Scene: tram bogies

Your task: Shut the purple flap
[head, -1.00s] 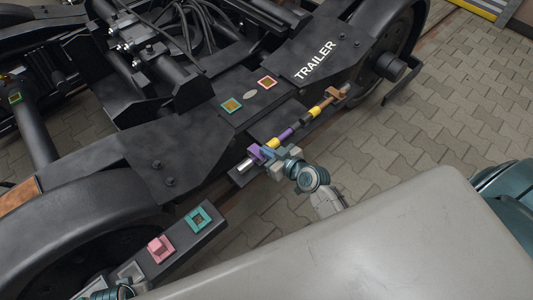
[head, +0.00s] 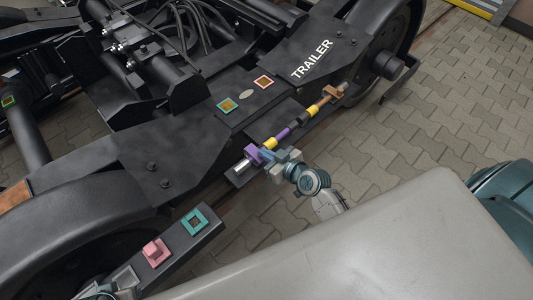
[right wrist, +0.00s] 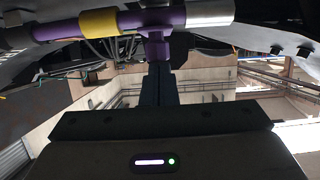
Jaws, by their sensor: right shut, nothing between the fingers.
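The purple flap is not plain to me as a plate. I see a purple fitting (head: 253,154) on a rod along the side of the black frame, in the head view. In the right wrist view a purple T-shaped piece (right wrist: 156,18) hangs from the rod at the top, its stem pointing down. My right gripper (head: 267,156) is at this fitting. Its shut fingers (right wrist: 157,82) are empty, and their tips line up with the stem's lower end. I cannot tell whether they touch it. A bit of my left arm shows at the bottom left; its fingers cannot be made out.
A dark bar in front bears a teal square frame (head: 194,221) and a pink block (head: 156,251). The black wheel frame (head: 175,150) stands close behind. Paved floor (head: 440,130) lies open at right.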

